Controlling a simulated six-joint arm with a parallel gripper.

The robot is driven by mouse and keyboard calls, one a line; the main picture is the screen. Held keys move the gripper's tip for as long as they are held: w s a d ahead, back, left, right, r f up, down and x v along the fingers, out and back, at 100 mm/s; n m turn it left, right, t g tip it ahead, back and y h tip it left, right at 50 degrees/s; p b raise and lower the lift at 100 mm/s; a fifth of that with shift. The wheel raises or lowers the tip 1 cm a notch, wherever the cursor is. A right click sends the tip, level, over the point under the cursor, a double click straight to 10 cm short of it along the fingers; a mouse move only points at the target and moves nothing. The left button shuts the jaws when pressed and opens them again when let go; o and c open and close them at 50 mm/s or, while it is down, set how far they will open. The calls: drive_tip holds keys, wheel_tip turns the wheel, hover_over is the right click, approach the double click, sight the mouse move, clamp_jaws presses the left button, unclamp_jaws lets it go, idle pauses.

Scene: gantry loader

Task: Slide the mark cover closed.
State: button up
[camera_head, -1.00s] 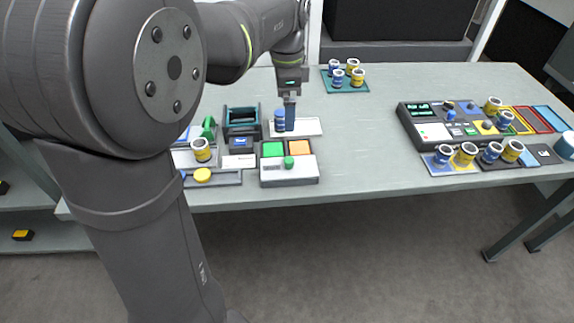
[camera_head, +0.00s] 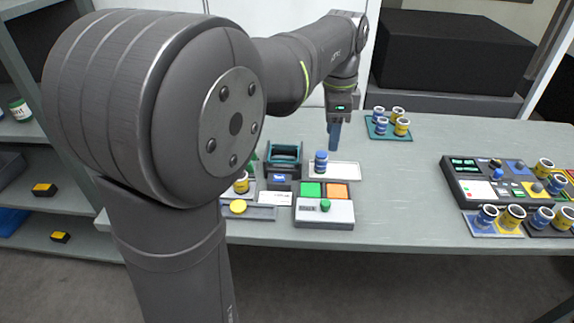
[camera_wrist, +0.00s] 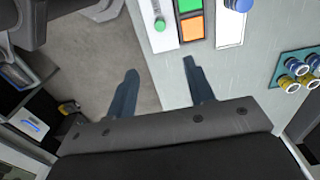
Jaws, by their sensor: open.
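A low grey box has a green square (camera_head: 311,190) and an orange square (camera_head: 336,191) side by side. Its front part is a pale plate (camera_head: 337,212) with a green knob (camera_head: 325,205); this looks like the mark cover, and both squares are uncovered. The wrist view shows the plate (camera_wrist: 161,40), its knob (camera_wrist: 159,24), the green square (camera_wrist: 189,5) and the orange square (camera_wrist: 191,28). My gripper (camera_head: 334,149) is above the table behind the box, beside a blue jar (camera_head: 321,162). In the wrist view my gripper (camera_wrist: 160,65) is open and empty.
A teal-topped holder (camera_head: 284,155) and a yellow-banded jar (camera_head: 241,183) are left. A teal mat (camera_head: 375,133) with several jars lies behind; a control panel (camera_head: 460,182) is right. Table between is clear.

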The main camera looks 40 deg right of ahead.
sight(326, 202)
drive_tip(key=f+n, duration=0.3)
drive_tip(key=f, duration=0.4)
drive_tip(key=f+n, duration=0.4)
drive_tip(key=f, duration=0.3)
drive_tip(key=f+n, duration=0.4)
drive_tip(key=f, duration=0.3)
drive_tip(key=shift+s+d+f, duration=0.15)
drive_tip(key=shift+s+f, duration=0.05)
drive_tip(key=shift+f, duration=0.2)
